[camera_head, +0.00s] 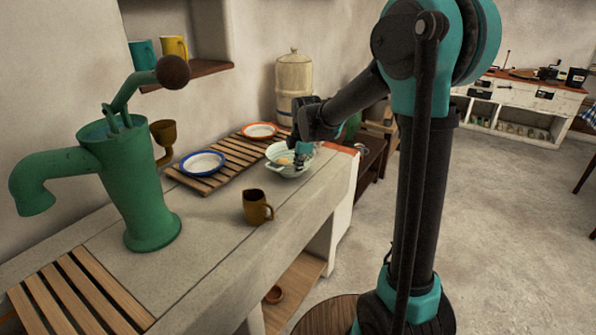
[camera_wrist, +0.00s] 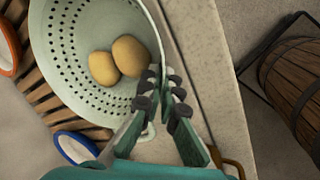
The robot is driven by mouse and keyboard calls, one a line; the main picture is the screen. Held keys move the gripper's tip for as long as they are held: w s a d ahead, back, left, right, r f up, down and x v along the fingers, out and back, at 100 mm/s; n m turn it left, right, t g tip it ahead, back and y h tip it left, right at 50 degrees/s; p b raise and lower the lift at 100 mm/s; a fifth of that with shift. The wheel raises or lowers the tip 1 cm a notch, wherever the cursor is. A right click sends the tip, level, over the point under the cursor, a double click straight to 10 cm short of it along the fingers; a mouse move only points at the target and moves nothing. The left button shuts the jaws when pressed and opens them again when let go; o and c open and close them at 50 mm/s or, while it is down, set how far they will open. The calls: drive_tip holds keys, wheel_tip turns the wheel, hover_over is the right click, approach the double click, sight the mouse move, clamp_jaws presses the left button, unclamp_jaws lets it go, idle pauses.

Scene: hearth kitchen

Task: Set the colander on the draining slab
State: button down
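The colander (camera_head: 284,170) is a pale green bowl with holes, standing level near the far right part of the worktop, by the right end of a slatted wooden rack (camera_head: 213,171). In the wrist view the colander (camera_wrist: 72,88) fills the upper left, with two tan, potato-like things (camera_wrist: 118,61) inside. My gripper (camera_head: 303,157) is at its right rim. In the wrist view the fingers (camera_wrist: 163,80) lie on either side of the rim, close together, and appear shut on it. The pale stone slab (camera_head: 215,225) runs under the rack; whether the colander touches it is hard to tell.
A blue-rimmed plate (camera_head: 203,163) and a red-rimmed plate (camera_head: 259,131) lie on the rack. A brown jug (camera_head: 257,207) stands near the front edge. A green pump (camera_head: 143,190) stands left, beside another slatted rack (camera_head: 80,296). The slab between pump and jug is bare.

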drive_tip(key=shift+f, duration=0.75)
drive_tip(key=shift+f, duration=0.1)
drive_tip(key=c, duration=1.7)
unclamp_jaws()
drive_tip(key=v, duration=1.2)
drive_tip(key=s+d+f+m, duration=0.5)
drive_tip(key=s+f+m, duration=0.1)
drive_tip(key=s+m, duration=0.1)
drive_tip(key=s+d+f+m, duration=0.5)
drive_tip(key=s+d+m, duration=0.1)
drive_tip(key=s, duration=0.3)
drive_tip(key=s+d+f+m+h, duration=0.1)
drive_tip(key=s+d+f+m, duration=0.4)
drive_tip(key=s+m, duration=0.3)
drive_tip(key=shift+s+d+f+m+t, duration=0.15)
drive_tip(key=shift+d+f+t, duration=0.05)
drive_tip(key=shift+f, duration=0.2)
drive_tip(key=shift+s+d+f+m+t, duration=0.15)
drive_tip(key=shift+d+f+t, duration=0.05)
drive_tip(key=shift+f, duration=0.2)
